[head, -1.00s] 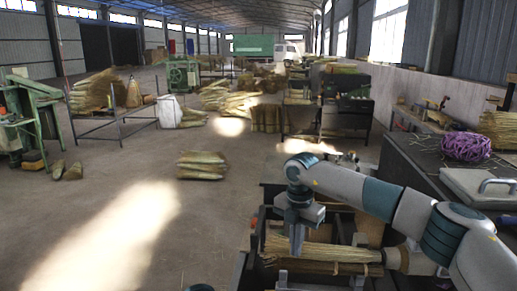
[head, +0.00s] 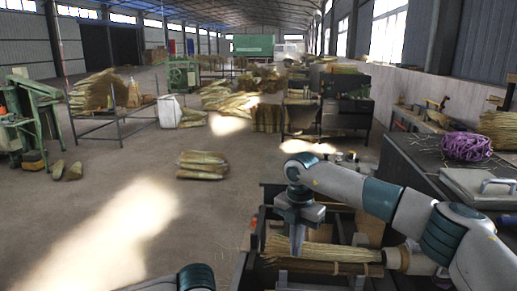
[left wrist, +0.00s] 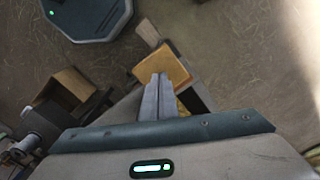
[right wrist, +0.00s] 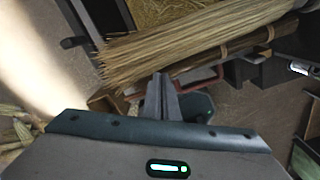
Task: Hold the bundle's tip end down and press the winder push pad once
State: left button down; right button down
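The straw bundle (head: 335,252) lies sideways in a dark frame, its loose tip end to the left and a tie near its right end. It also fills the upper part of the right wrist view (right wrist: 190,42). My right gripper (head: 297,250) points down at the tip end; its fingers are together (right wrist: 161,82), with no straw seen between them. I cannot tell whether they touch the straw. My left gripper (left wrist: 160,80) is shut and empty, in front of a tan, flat pad-like piece (left wrist: 162,62). I cannot tell whether this is the winder push pad, or whether the fingers touch it.
A dark workbench (head: 425,160) on the right holds purple twine (head: 466,147) and a grey lidded box (head: 480,186). Straw bundles (head: 202,165) lie on the floor ahead. A green machine (head: 30,115) stands at the left. The floor between is open.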

pick_arm(q)
jog(key=shift+r, duration=0.55)
pick_arm(e)
jog(key=shift+f, duration=0.1)
pick_arm(q)
jog(key=shift+r, duration=0.1)
notch_tip(320, 180, up, 12)
dwell(0.5)
pick_arm(e)
jog(key=shift+r, duration=0.25)
dwell(1.4)
